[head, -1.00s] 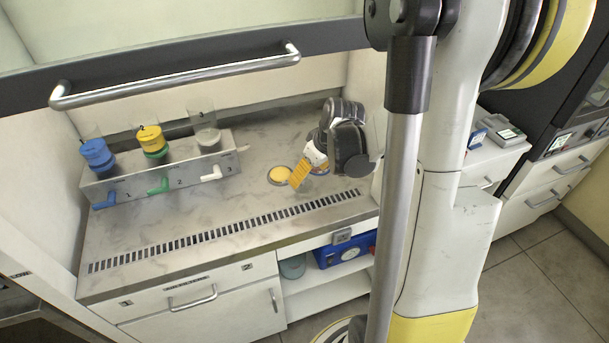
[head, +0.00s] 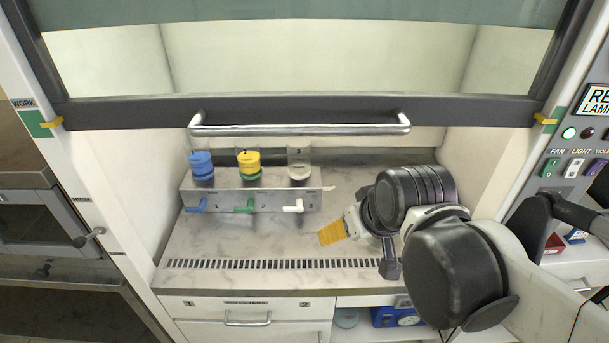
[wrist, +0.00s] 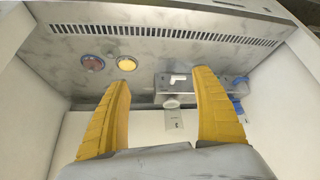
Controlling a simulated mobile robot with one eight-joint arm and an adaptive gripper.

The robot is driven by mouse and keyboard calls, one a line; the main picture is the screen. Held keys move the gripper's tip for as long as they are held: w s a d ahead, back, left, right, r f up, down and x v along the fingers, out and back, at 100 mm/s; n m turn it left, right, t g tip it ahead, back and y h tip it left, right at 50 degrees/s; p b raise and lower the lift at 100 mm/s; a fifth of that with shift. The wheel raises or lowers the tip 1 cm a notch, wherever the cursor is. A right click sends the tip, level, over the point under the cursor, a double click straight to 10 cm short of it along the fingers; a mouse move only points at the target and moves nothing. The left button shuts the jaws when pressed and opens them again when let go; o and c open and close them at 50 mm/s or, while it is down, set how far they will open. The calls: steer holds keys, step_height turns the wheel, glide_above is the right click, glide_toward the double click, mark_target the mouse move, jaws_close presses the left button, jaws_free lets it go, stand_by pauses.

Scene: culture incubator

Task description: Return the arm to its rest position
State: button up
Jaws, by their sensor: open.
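My gripper (head: 329,234) is inside the cabinet, over the right part of the marble worktop (head: 240,235), with its yellow fingers pointing left. In the wrist view the two yellow fingers of my gripper (wrist: 160,76) are spread wide with nothing between them. My dark, jointed arm reaches in from the right and is bent, not stretched out. It hides the right side of the worktop in the head view.
A metal rack (head: 260,200) with blue, yellow-green and clear containers stands at the back left. A raised sash with a handle (head: 300,130) hangs above the opening. Two round dishes, one yellow (wrist: 127,63) and one reddish (wrist: 93,62), show in the wrist view. Side walls flank the arm.

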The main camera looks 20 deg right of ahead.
steer(key=shift+s+a+r+t, duration=0.15)
steer(key=shift+s+a+t, duration=0.05)
steer(key=shift+s+a, duration=0.5)
steer(key=shift+s+a+r+t, duration=0.15)
steer(key=shift+s+a+t, duration=0.05)
steer(key=shift+s+a, duration=0.45)
stand_by(0.3)
